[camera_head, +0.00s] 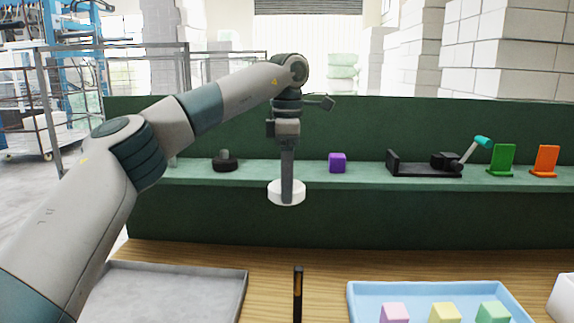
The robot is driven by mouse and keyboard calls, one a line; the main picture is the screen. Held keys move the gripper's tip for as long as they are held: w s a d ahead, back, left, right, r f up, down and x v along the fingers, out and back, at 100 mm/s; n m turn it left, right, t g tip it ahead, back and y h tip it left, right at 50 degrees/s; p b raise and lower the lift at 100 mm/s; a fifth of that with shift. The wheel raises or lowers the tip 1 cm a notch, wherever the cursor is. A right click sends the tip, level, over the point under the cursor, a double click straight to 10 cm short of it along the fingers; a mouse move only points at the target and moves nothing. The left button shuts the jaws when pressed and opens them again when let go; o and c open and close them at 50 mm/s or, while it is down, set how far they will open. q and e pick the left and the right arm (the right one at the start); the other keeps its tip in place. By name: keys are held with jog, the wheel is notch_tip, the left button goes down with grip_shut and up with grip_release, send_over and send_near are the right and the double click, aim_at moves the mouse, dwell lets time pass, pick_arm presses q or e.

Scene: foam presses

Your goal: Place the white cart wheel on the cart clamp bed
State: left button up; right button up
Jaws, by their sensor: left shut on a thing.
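The white cart wheel (286,198) is a short white disc, held flat at the front edge of the green shelf. My left gripper (287,182) points straight down and is shut on it, with the wheel at its fingertips. I cannot tell whether the wheel touches the shelf. The cart clamp bed (428,172) is a black base on the shelf to the right, with a raised end at its left and a clamp with a teal-tipped lever (473,152) at its right. My right gripper is not in view.
On the green shelf (365,184) stand a dark round piece (225,162), a purple cube (337,163), a green stand (502,161) and an orange stand (545,162). A grey tray (170,283) and a blue tray (440,288) with coloured blocks lie on the wooden table in front.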

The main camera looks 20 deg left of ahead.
pick_arm(q)
jog(key=s+f+m, duration=0.4)
jog(key=f+m, duration=0.1)
jog(key=f, duration=0.4)
jog(key=s+f+m, duration=0.5)
jog(key=f, duration=0.4)
jog(key=s+d+f+m, duration=0.1)
jog(key=s+f+m, duration=0.4)
jog(key=s, duration=0.4)
jog(key=s+d+f+m, duration=0.1)
jog(key=s+f+m, duration=0.5)
jog(key=s, duration=0.3)
jog(key=shift+f+m, duration=0.2)
jog(key=shift+m, duration=0.2)
